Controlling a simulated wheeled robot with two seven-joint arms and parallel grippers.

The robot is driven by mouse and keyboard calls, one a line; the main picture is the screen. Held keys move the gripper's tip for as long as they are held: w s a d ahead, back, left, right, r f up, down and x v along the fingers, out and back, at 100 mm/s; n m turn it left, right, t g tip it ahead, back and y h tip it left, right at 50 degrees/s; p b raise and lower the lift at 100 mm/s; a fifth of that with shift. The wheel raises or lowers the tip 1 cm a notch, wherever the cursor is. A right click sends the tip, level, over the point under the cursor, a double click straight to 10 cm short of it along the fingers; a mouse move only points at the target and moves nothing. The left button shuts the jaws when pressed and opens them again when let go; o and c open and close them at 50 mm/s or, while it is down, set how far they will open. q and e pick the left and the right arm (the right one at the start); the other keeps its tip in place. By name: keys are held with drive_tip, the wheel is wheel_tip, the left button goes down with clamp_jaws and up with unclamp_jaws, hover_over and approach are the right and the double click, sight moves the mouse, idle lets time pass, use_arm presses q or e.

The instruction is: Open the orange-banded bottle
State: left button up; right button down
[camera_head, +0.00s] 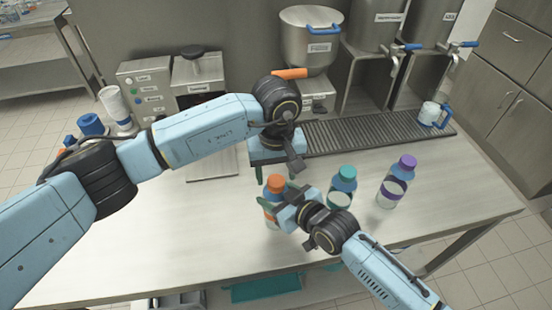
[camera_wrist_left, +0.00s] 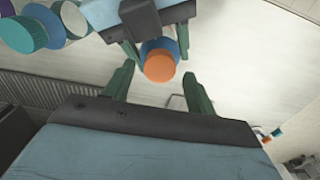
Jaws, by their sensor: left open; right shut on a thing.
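The orange-banded bottle (camera_head: 269,221) stands on the table with its orange cap (camera_head: 276,183) on. In the left wrist view the cap (camera_wrist_left: 160,67) shows from above, over a blue collar. My right gripper (camera_head: 275,203) is shut on the bottle's body from the right; its green fingers also flank the bottle at the top of the left wrist view (camera_wrist_left: 156,46). My left gripper (camera_head: 278,176) points down from above. It is open, with its green fingers apart (camera_wrist_left: 157,88) and the cap lying just beyond their tips in the wrist view. The lower bottle is partly hidden by my right gripper.
A teal-capped bottle (camera_head: 341,188) and a purple-capped bottle (camera_head: 395,182) stand to the right. Behind are a drip grate (camera_head: 375,129), a blue-handled mug (camera_head: 429,114) and steel dispensers (camera_head: 312,48). The front left of the table (camera_head: 150,240) is clear.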

use_arm(q)
drive_tip(key=shift+f, duration=0.85)
drive_tip(key=shift+c, duration=0.5)
drive_tip(key=c, duration=0.9)
drive_tip(key=shift+c, duration=0.2)
